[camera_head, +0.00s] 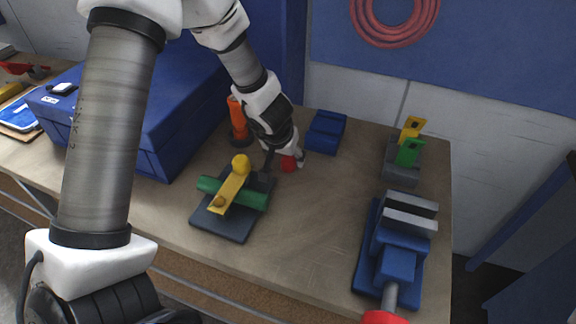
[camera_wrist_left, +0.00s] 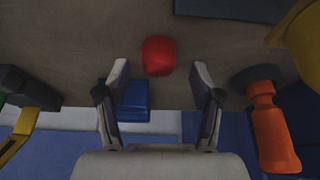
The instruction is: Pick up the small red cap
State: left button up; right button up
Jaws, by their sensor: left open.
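The small red cap (camera_head: 289,163) lies on the workbench (camera_head: 310,220), and it also shows in the left wrist view (camera_wrist_left: 159,56), just beyond the fingertips and about midway between them. My left gripper (camera_head: 285,158) is open above the bench, right at the cap in the head view; it also shows in the left wrist view (camera_wrist_left: 160,85) with both fingers apart and nothing between them. Part of the cap is hidden by the gripper in the head view. My right gripper is not in view.
A dark plate with green and yellow parts (camera_head: 235,222) lies in front of the gripper. An orange bottle-like object (camera_head: 238,125) stands to its left, a blue block (camera_head: 326,132) to its right.

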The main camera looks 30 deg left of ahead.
aim_at(289, 159)
pick_arm(q)
jog(key=shift+b+x, duration=0.3)
jog(key=shift+x, duration=0.9)
jog(key=shift+w+f, duration=0.2)
jog(key=shift+f, duration=0.1)
jog(key=shift+w, duration=0.15)
jog(key=shift+s+r, duration=0.2)
jog(key=shift+s, duration=0.05)
jog(key=c, duration=0.7)
jog(key=shift+c, duration=0.2)
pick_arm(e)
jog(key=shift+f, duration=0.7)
pick_arm(q)
notch_tip(289, 159, up, 10)
jog(key=p, duration=0.8)
jog(key=shift+r+p, duration=0.1)
jog(key=shift+p, duration=0.2)
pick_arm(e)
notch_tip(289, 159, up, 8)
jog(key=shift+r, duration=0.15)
